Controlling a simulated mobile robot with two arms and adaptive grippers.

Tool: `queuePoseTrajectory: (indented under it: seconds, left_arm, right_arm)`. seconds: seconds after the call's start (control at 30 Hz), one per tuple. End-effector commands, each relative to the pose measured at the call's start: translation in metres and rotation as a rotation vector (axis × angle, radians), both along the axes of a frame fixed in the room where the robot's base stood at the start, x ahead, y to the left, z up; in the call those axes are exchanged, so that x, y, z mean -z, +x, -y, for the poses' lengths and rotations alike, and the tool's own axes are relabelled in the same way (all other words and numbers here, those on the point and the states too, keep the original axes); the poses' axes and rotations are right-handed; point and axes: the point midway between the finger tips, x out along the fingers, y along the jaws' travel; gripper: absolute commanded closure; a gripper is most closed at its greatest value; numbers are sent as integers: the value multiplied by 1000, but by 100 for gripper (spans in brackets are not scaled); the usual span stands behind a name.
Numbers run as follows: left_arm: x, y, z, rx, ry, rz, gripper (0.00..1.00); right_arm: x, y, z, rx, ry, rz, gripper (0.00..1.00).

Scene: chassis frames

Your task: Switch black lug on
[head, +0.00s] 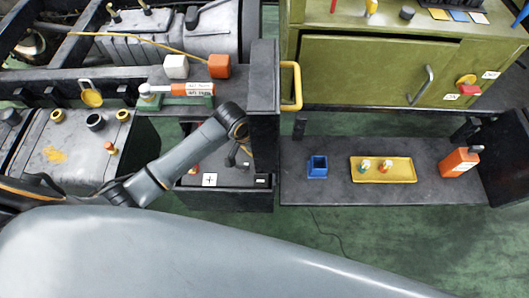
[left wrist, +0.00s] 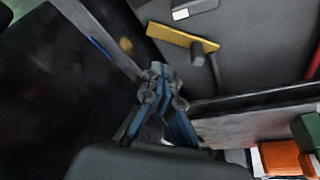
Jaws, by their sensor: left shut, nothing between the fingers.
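My left arm reaches from the left into the dark open box below the shelf in the head view. My left gripper (left wrist: 160,82) is shut and empty in the left wrist view, its fingertips together above dark surfaces. A black rounded piece with a short stem (left wrist: 197,55) lies beyond the fingertips to the upper right, apart from them. It may be the black lug, but I cannot tell its setting. In the head view the box has a plus label (head: 209,180) and a minus label (head: 262,181). My right gripper is not seen.
A dark upright post (head: 263,110) stands right of the box. A white block (head: 176,66) and an orange block (head: 219,66) are on the shelf above.

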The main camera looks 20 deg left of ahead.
Motion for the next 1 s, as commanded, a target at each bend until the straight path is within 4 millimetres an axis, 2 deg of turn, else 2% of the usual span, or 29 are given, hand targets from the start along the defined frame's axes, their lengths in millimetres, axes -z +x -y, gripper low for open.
queuePoseTrajectory:
  seconds: [0.2, 0.43, 0.63, 1.0]
  left_arm:
    - [38, 11, 7, -1, -1, -3, 100]
    - [72, 21, 12, 0, 0, -1, 100]
    - [83, 25, 14, 1, 1, 1, 100]
    - [84, 25, 13, 2, 0, 1, 100]
  right_arm:
    - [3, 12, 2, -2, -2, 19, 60]
    - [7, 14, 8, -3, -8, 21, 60]
    - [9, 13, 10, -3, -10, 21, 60]
    - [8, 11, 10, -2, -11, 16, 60]
